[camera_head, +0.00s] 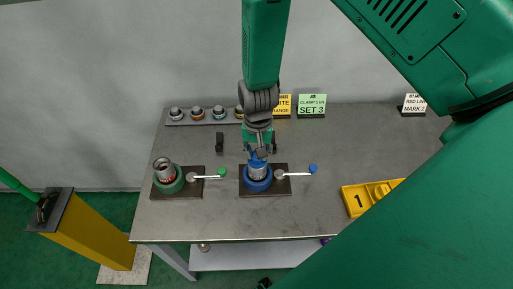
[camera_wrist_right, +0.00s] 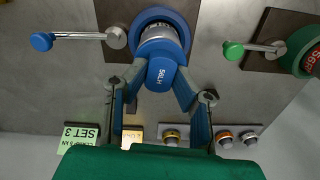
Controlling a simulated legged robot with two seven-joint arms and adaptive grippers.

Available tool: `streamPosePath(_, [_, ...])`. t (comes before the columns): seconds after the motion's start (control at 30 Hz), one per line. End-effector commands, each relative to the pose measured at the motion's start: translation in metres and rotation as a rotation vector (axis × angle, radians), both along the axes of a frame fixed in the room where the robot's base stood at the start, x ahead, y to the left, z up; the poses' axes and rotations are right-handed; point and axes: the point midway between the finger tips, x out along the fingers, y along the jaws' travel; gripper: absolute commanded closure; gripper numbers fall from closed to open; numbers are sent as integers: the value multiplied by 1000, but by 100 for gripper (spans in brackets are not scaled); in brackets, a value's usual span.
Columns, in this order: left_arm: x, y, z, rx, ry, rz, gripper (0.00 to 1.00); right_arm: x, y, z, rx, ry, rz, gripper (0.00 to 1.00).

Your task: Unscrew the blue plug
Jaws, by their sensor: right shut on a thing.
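The blue plug (camera_wrist_right: 162,73), marked "56LH", sits at the end of the grey metal pipe (camera_wrist_right: 158,36) held in the blue-ringed vise (camera_wrist_right: 138,18). In the head view this vise (camera_head: 257,184) stands on the table on a dark base, with a blue-knobbed lever (camera_head: 312,169) to its right. My right gripper (camera_wrist_right: 160,84) comes down over the plug, its two blue fingers shut on it from both sides. In the head view the right gripper (camera_head: 258,158) largely covers the plug. I cannot tell how far the plug is threaded in. My left gripper is not in view.
A green-ringed vise (camera_head: 168,184) with a pipe and green-knobbed lever (camera_head: 222,172) stands to the left. A rack of several fittings (camera_head: 175,119) and sign cards (camera_head: 312,105) line the back. A yellow tray (camera_head: 356,204) marked "1" lies at right. The front middle is clear.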

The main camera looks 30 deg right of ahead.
Motion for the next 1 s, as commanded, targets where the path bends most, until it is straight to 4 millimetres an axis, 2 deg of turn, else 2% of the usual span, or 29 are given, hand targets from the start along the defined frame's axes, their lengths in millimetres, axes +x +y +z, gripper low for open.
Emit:
streamPosePath(0.03, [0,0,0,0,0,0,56,-1,-1,0,-1,2,0,100])
streamPosePath(0.07, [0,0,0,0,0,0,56,-1,-1,0,-1,2,1,67])
streamPosePath(0.1, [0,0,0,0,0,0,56,-1,-1,0,-1,2,1,60])
streamPosePath(0.43, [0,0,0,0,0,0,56,0,0,1,0,1,5,60])
streamPosePath(0.7, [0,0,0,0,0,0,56,0,0,22,-1,-1,5,60])
streamPosePath(1.0, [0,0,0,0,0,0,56,0,0,22,1,1,42,60])
